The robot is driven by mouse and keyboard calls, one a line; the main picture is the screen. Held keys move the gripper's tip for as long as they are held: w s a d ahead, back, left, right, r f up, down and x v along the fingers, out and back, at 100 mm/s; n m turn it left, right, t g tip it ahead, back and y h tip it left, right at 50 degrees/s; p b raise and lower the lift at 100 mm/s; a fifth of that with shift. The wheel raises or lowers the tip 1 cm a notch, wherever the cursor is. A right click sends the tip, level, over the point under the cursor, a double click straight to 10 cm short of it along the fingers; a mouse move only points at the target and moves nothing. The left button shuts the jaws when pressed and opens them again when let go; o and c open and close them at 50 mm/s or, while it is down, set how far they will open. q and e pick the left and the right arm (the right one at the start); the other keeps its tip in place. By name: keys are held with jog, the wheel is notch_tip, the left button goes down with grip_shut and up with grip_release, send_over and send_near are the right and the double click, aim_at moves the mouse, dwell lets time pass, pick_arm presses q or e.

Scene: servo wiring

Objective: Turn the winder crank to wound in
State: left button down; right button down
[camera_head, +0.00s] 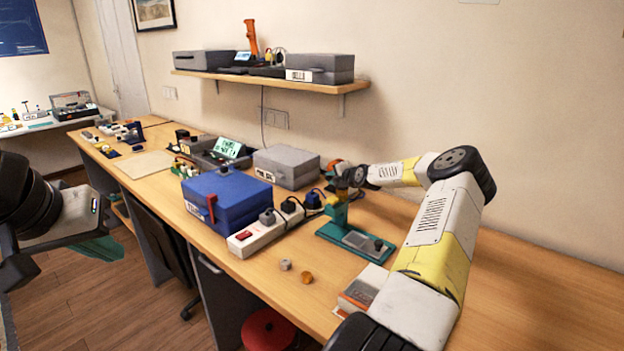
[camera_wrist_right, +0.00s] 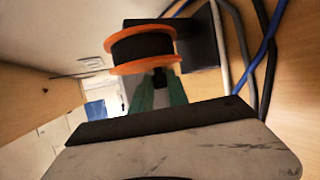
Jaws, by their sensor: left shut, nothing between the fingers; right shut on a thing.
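The winder (camera_head: 360,242) has a teal base on the bench, right of the power strip. Its orange spool, wound with black, shows in the right wrist view (camera_wrist_right: 144,48), just beyond my fingers. My right gripper (camera_head: 343,186) reaches the winder's upright from the right. In its wrist view the teal fingers (camera_wrist_right: 160,90) are shut on a small dark piece, apparently the crank handle (camera_wrist_right: 160,77). The rest of the crank is hidden, so its position cannot be told. My left gripper (camera_head: 100,246) is shut and empty at the left, off the bench's front edge.
A blue box (camera_head: 228,196) and a white power strip (camera_head: 262,232) with black plugs stand left of the winder. A grey box (camera_head: 287,165) is behind. Two small round pieces (camera_head: 296,272) lie in front. A shelf (camera_head: 270,80) hangs above. The bench's right end is clear.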

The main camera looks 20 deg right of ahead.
jog(key=c, duration=1.3)
grip_release()
jog(key=shift+v, duration=3.9)
